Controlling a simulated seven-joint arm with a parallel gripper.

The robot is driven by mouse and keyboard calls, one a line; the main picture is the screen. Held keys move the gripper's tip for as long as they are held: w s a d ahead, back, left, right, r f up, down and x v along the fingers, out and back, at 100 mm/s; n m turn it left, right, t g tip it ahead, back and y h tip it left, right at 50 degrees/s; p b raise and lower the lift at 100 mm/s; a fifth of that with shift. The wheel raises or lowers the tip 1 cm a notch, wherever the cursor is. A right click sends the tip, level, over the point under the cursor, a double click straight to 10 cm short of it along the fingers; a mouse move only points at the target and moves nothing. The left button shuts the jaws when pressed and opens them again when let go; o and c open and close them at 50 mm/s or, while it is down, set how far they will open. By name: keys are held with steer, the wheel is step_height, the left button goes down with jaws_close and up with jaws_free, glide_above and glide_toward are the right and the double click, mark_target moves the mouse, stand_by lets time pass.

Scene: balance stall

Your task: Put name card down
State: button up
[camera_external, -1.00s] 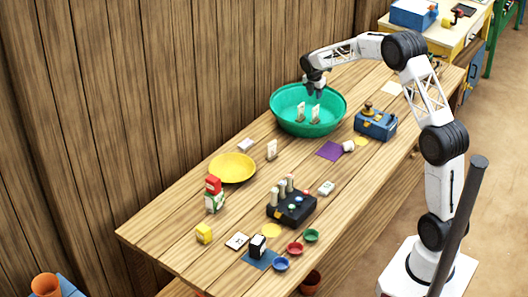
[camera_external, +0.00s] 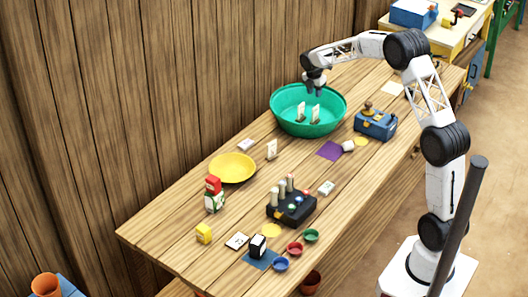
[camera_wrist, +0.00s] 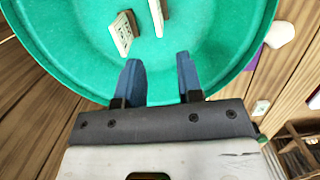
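Two cream cards stand in the large green bowl (camera_external: 285,118). The left card (camera_external: 300,112) shows dark marks and also appears in the wrist view (camera_wrist: 123,34). The right card (camera_external: 315,114) is seen more edge-on in the wrist view (camera_wrist: 157,14). My gripper (camera_external: 314,90) is over the bowl, above the cards. In the wrist view its two blue fingers (camera_wrist: 160,78) are apart with nothing between them, and both cards lie beyond the fingertips. I cannot tell which one is the name card.
A yellow plate (camera_external: 232,168), a black block with pegs (camera_external: 291,207) and small bowls (camera_external: 295,249) are nearer the front.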

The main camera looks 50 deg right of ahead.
steer(key=s+a+r+m+t, duration=0.1)
steer(key=s+a+r+m, duration=0.3)
steer(key=s+a+r, duration=0.6)
steer(key=s+a+r+m, duration=0.5)
steer(key=s+a+r, duration=0.2)
steer(key=s+a, duration=0.55)
steer(key=s+a+f+m+y, duration=0.1)
steer(key=s+a+m, duration=0.3)
steer(key=s+a, duration=0.4)
steer(key=s+a+f+m+t, duration=0.1)
steer(key=s+a+m, duration=0.4)
steer(key=s, duration=1.6)
steer(key=a, duration=0.2)
steer(key=shift+s+a+f+t+y, duration=0.15)
steer(key=shift+a+f+t+y, duration=0.15)
steer(key=shift+a+f+y, duration=0.1)
